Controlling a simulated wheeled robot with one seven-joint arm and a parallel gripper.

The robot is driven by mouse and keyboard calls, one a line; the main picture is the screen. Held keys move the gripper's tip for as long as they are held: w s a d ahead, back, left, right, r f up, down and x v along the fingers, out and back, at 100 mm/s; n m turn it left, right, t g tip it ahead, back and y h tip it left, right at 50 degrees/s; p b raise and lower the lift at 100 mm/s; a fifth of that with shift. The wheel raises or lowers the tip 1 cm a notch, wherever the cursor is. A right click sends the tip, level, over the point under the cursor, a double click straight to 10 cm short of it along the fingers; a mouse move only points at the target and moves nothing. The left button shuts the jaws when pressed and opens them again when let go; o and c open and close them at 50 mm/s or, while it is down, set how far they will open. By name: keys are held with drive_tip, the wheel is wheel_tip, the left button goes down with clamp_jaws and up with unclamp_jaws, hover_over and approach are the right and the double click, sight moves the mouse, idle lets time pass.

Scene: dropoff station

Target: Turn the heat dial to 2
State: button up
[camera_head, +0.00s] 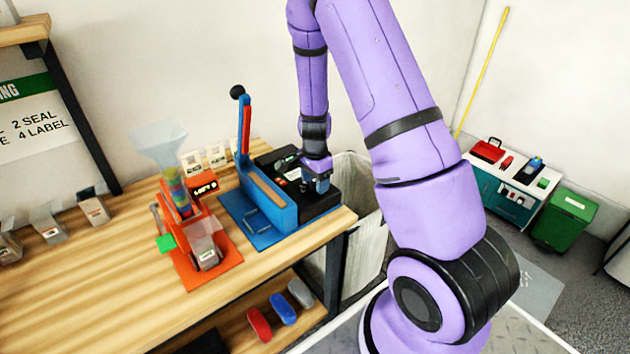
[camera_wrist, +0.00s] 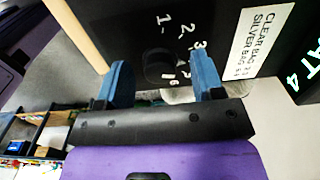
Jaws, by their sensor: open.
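The heat dial (camera_wrist: 159,66) is a dark round knob on the black face of the sealer, hard to make out against it. White marks and numbers, including 1, 2 and 3, run around it. My gripper (camera_wrist: 163,78) is open, with one blue finger on each side of the dial; I cannot tell whether they touch it. A black display (camera_wrist: 303,70) shows green text ending in "AT 4". In the head view, the blue and black sealer (camera_head: 270,206) stands at the table's right end, with my gripper (camera_head: 320,184) at its black box. The dial is hidden there.
A white label (camera_wrist: 262,42) about clear and silver bags is beside the dial. An orange machine with a funnel (camera_head: 190,215) stands left of the sealer on the wooden table (camera_head: 110,285). The sealer's lever (camera_head: 244,125) stands upright. A teal cabinet (camera_head: 505,195) is at the right.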

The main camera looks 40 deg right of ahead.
drive_tip(key=shift+c, duration=0.3)
drive_tip(key=c, duration=0.8)
drive_tip(key=shift+c, duration=0.2)
drive_tip(key=shift+n, duration=0.3)
drive_tip(key=n, duration=1.1)
drive_tip(key=o, duration=0.9)
